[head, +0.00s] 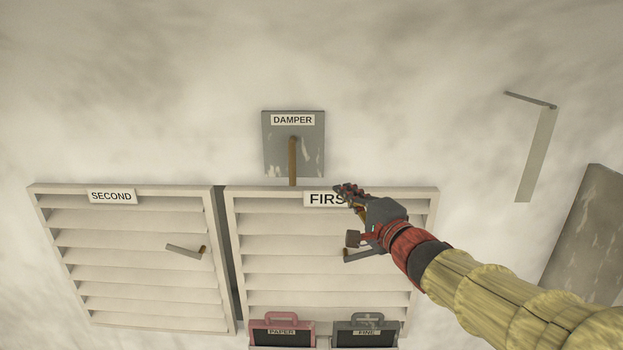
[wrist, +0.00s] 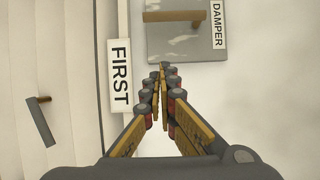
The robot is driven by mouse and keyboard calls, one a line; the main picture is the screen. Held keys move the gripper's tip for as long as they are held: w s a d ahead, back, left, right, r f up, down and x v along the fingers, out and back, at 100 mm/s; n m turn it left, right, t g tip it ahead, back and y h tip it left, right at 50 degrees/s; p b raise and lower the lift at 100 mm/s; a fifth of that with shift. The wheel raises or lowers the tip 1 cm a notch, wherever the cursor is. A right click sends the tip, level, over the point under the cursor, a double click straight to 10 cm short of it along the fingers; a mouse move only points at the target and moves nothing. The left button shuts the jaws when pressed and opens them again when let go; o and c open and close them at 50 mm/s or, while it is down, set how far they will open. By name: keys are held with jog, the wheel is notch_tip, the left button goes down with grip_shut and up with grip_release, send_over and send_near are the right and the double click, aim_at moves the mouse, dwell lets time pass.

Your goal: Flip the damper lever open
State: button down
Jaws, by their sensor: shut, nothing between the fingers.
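The damper lever (head: 292,162) is a brown bar hanging straight down from a pivot on a grey plate (head: 272,155) labelled DAMPER. In the wrist view the lever (wrist: 175,16) and its plate (wrist: 200,40) show at the top, turned sideways. My gripper (head: 343,189) is in front of the FIRST label, to the right of and slightly below the lever's lower end. Its fingers are closed together in the wrist view (wrist: 162,72), with nothing between them. It appears apart from the lever.
Below are two louvred doors, SECOND (head: 130,255) and FIRST (head: 270,230), each with a handle. A red PAPER case (head: 282,322) and a dark FINE case (head: 365,322) are at the bottom. A bracket (head: 537,150) is at right. The wall around the damper plate is clear.

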aim_at(293, 161)
jog(key=shift+w, duration=0.1)
jog(key=p+x, duration=0.1)
jog(key=x, duration=0.8)
jog(key=shift+w+a+p, duration=0.2)
jog(key=shift+w+p, duration=0.1)
jog(key=shift+p, duration=0.05)
jog(key=a, duration=0.3)
jog(key=shift+s+a, duration=0.4)
jog(key=shift+s, duration=0.1)
jog(key=shift+a+f, duration=0.1)
jog(key=shift+f, duration=0.05)
jog(key=shift+a+f+m+b, duration=0.1)
jog(key=shift+a+m+b, duration=0.15)
jog(key=shift+m+b, duration=0.1)
